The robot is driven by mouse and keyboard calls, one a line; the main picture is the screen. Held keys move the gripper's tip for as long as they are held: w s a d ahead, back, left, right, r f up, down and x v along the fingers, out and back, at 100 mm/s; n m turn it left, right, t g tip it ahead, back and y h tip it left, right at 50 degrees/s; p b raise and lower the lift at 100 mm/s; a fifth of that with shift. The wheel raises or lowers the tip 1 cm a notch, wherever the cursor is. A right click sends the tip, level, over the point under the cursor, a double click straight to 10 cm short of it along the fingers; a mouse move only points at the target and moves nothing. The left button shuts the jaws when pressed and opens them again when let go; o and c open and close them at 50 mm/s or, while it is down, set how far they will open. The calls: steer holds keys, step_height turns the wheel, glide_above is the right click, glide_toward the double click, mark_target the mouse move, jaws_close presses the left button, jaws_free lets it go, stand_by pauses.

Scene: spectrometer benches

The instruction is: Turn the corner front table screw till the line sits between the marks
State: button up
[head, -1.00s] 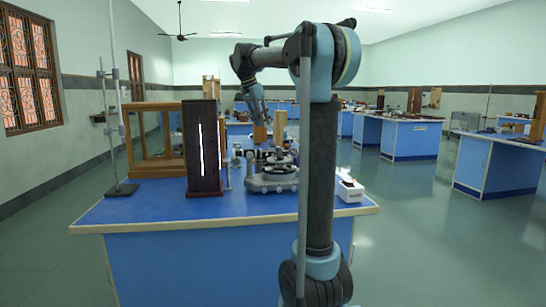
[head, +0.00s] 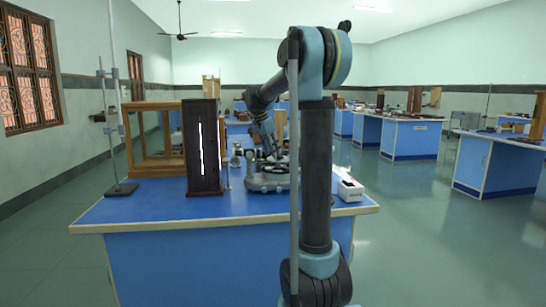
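The spectrometer (head: 268,181) stands on the blue bench (head: 150,207), with its grey round base and dark table partly behind my arm. My gripper (head: 272,153) is low over the spectrometer's table, pointing down. Its fingers are small and dark here, so I cannot tell whether they are open, shut or touching a screw. The corner front table screw, the line and the marks are too small or hidden to make out.
A dark upright lamp box (head: 202,150) with a bright slit stands left of the spectrometer. Behind it is a wooden glass case (head: 152,140). A retort stand (head: 118,120) is at the far left. A small white box (head: 350,189) sits near the right edge.

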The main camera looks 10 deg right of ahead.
mark_target(275, 159)
steer(key=shift+x, duration=1.25)
steer(key=shift+c, duration=0.2)
jaws_close()
steer(key=shift+n, duration=0.3)
steer(key=shift+s+d+n+t+y, duration=0.1)
steer(key=shift+n+t+y, duration=0.3)
steer(key=shift+n, duration=0.95)
steer(key=shift+s+d+n+t+y, duration=0.15)
steer(key=shift+n+t+y, duration=0.25)
steer(key=shift+n, duration=0.95)
steer(key=shift+o, duration=0.2)
jaws_free()
